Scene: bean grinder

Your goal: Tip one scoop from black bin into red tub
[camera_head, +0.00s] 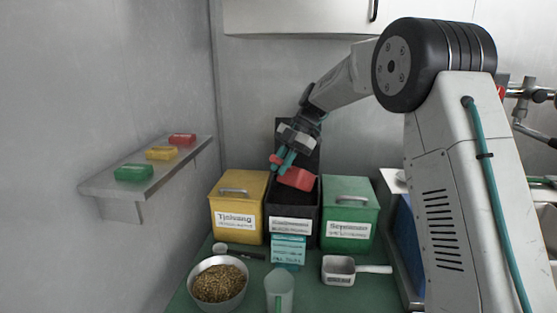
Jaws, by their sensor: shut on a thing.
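The black bin (270,218) stands between a yellow and a green bin, with its dark lid (303,133) raised behind it. Dark contents show inside. My gripper (283,161) is above the bin's back left, its teal fingers shut on a red scoop (298,179). A bit of red shows left of the fingers. The scoop is tilted at the bin's mouth; its load is hidden, and I cannot tell whether it touches the contents. A small red tub-like thing (182,140) sits at the far end of the wall shelf; its inside is too small to make out.
The shelf (110,188) also holds a yellow (161,153) and a green piece (133,173). Yellow (223,192) and green (349,200) lidded bins flank the black one. In front are a bowl of beans (220,283), a clear cup (279,291) and a white handled scoop (339,269).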

